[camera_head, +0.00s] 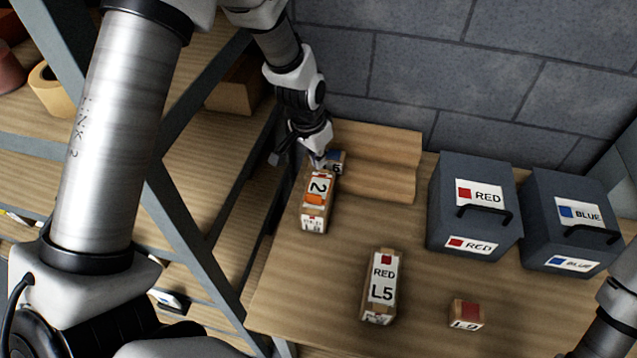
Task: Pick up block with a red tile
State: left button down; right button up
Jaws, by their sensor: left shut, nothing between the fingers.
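A small block (466,314) with a red tile on top and a small white label on its front stands at the front right of the wooden table. A taller tan block (380,288) has a white label reading "RED L5" with a small red square. My left gripper (318,158) is shut and empty at the back left of the table, far from the small red-tiled block. It is close above a block (316,200) with an orange tile and the number 2. My right gripper is not in view.
Two dark grey boxes with handles stand at the right, labelled RED (437,220) and BLUE (532,235). A wooden ridged rack (390,165) lies by the grey wall. Metal shelving (180,220) stands at the left. The table's middle is mostly clear.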

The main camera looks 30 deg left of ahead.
aim_at(464, 315)
jog(key=k, duration=1)
